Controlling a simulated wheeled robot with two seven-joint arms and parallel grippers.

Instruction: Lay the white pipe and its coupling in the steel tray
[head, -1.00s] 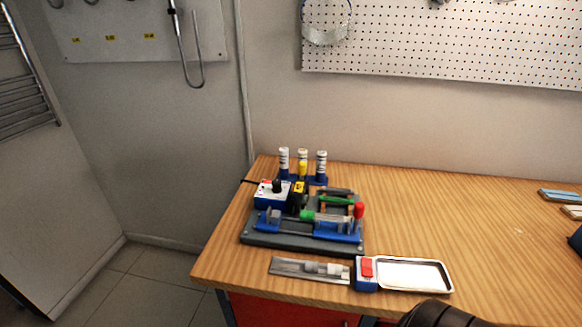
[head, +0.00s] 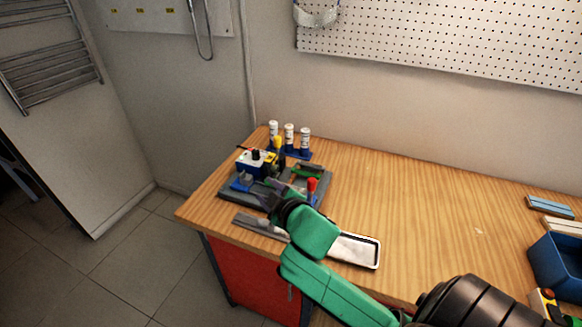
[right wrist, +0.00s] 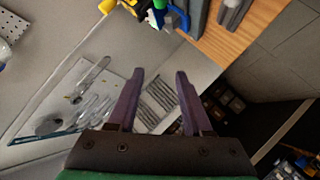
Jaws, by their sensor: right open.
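A shallow tray with a bright steel rim and pale floor (head: 357,250) lies near the table's front edge, partly behind my right arm. A long grey metal strip or narrow tray (head: 257,226) lies to its left; my arm hides its right end. I cannot make out the white pipe or its coupling clearly now. My right gripper (head: 262,190) is over the front of the grey fixture board, small and partly hidden by its own wrist. In the right wrist view its two dark fingers (right wrist: 158,88) are spread, with nothing between them. My left gripper is not in view.
The fixture board (head: 212,192) carries blue and green parts, a red-topped piece (head: 312,185) and a blue-white box (head: 252,164). Several white bottles (head: 289,136) stand behind. A blue bin (head: 557,265) is at the right. The table's middle is clear.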

